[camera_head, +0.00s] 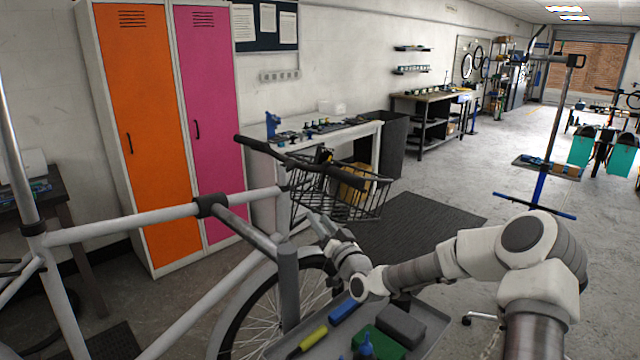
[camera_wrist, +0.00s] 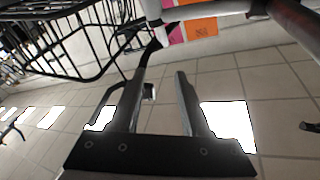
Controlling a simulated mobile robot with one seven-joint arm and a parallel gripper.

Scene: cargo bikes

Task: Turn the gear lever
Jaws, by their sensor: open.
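The white bike stands on the left in the head view, with its dark handlebar (camera_head: 310,165) running across above the front basket (camera_head: 345,205). My gripper (camera_wrist: 160,76) is open in the wrist view, its two dark fingers apart and apparently empty. In the head view my wrist reaches up beside the basket, below the handlebar. A thick dark bar (camera_wrist: 297,18) is at the upper right of the wrist view. A thin black curved part (camera_wrist: 152,48) passes near the left finger; contact cannot be told. I cannot clearly pick out the gear lever.
A grey tool tray (camera_head: 430,325) with a blue block, a green box and a yellow-handled tool lies below my arm. Orange (camera_head: 145,130) and pink (camera_head: 205,120) lockers stand behind the bike. A workbench (camera_head: 350,130) is beyond the basket.

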